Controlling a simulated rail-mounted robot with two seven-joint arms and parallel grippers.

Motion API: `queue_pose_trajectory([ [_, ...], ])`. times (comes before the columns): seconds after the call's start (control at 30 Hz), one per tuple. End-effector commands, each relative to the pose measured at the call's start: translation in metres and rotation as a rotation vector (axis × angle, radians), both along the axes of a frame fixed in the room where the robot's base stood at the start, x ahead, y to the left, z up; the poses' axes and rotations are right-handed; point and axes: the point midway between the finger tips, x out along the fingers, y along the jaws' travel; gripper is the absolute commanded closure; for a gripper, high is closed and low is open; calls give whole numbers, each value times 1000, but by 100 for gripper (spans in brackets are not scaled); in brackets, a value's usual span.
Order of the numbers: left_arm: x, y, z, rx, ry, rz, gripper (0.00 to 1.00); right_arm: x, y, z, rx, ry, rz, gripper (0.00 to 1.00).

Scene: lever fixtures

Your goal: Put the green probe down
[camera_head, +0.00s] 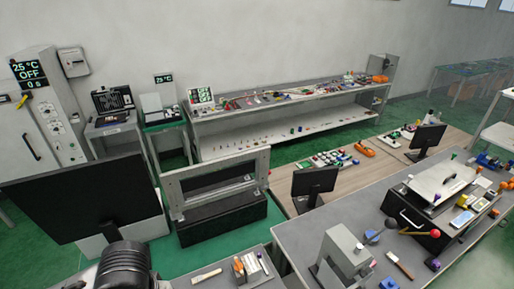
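I cannot single out a green probe in the head view; several small green items show, but they are too small to tell apart. One small green tip (454,155) stands at the back of the right bench. Neither gripper's fingers show, so what they hold is hidden. A dark rounded part at the bottom left edge may be mine, but I cannot tell.
The grey bench (300,243) at the right carries a grey lever fixture (343,258), a black box (412,216) and a red-ended lever (437,233). A large black monitor (85,200) and a grey frame (178,199) stand at the left. Green floor (225,245) lies between.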

Motion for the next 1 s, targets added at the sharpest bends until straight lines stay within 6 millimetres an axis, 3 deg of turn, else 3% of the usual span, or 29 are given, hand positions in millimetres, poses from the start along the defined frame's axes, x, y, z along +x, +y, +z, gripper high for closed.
queue_pose_trajectory([
  [0.17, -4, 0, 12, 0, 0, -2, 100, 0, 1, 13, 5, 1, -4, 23],
  [0.77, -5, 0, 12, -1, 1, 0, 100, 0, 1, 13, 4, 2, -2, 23],
  [0.87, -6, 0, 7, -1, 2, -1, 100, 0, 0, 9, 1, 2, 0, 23],
  [1.0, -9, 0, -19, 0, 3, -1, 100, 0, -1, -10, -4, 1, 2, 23],
])
